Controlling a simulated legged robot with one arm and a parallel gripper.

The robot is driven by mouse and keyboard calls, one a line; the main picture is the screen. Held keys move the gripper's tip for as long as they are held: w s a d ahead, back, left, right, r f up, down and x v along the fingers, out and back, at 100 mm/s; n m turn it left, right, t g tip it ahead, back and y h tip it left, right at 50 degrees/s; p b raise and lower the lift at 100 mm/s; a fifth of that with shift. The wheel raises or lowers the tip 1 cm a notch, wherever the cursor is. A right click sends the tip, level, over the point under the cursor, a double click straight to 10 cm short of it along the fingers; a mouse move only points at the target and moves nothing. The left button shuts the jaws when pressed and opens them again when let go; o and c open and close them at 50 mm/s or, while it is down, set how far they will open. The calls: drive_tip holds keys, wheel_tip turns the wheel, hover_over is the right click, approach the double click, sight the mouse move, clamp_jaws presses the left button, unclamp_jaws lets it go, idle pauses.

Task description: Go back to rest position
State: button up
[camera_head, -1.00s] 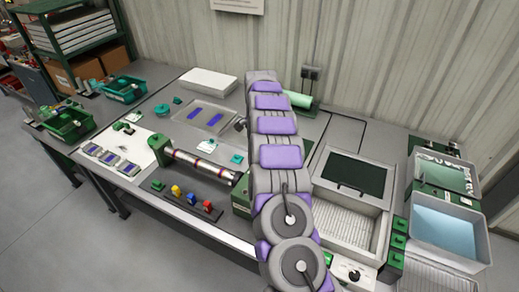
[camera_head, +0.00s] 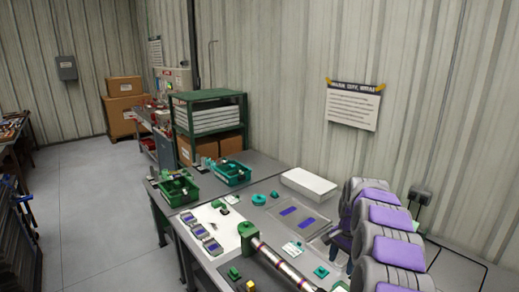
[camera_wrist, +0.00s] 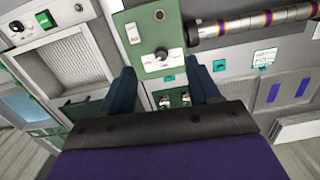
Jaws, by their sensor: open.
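My gripper (camera_wrist: 162,90) shows in the wrist view as two dark blue fingers spread apart, with nothing between them. Beyond the fingers lies the bench top with a green panel (camera_wrist: 150,35) that carries a knob. In the head view my grey and purple arm rises at the lower right over the bench (camera_head: 262,160).
A metal tube with coloured bands (camera_head: 280,262) lies in a green fixture on the bench. A green shelf (camera_head: 210,125) stands behind. The floor (camera_head: 100,220) at left is clear.

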drive_tip(key=s+a+r+n+b, duration=0.1)
drive_tip(key=s+a+r+n, duration=0.2)
drive_tip(key=s, duration=0.4)
drive_tip(key=s+a+r+n+b, duration=0.1)
drive_tip(key=s+a+r+n, duration=0.1)
drive_tip(key=s+a, duration=0.4)
drive_tip(key=s+a+r+n+b, duration=0.1)
drive_tip(key=s+a+r+n, duration=0.15)
drive_tip(key=s, duration=0.65)
drive_tip(key=s+a+f+n+b, duration=0.1)
drive_tip(key=s+f, duration=0.1)
drive_tip(key=s, duration=1)
drive_tip(key=s+a+f+n+g+b, duration=0.1)
drive_tip(key=s+f+n, duration=0.1)
drive_tip(key=s, duration=1)
drive_tip(key=shift+s+f+g+h, duration=0.2)
drive_tip(key=shift+s+g+h, duration=0.1)
drive_tip(key=shift+s, duration=0.05)
drive_tip(key=shift+n, duration=0.25)
